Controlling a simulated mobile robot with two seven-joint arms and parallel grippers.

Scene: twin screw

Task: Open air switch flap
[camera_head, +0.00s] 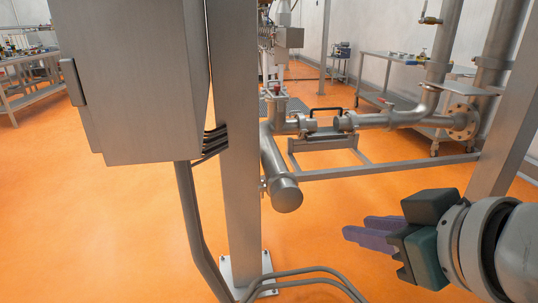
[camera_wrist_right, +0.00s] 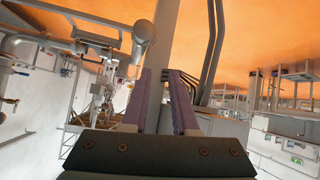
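A grey metal cabinet (camera_head: 135,80) is mounted on a steel post at the upper left of the head view. A small latch-like part (camera_head: 73,82) sticks out from its left edge. I cannot make out an air switch flap in either view. My right gripper (camera_head: 357,230) is low at the right of the head view, well apart from the cabinet. Its two purple fingers also show in the wrist view (camera_wrist_right: 164,85), with an empty gap between them. My left gripper is not in view.
The steel post (camera_head: 238,190) stands on a floor plate, with conduits (camera_head: 190,210) running down beside it. Horizontal piping (camera_head: 390,119) on a frame lies behind. Another post (camera_head: 505,130) stands near my right arm.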

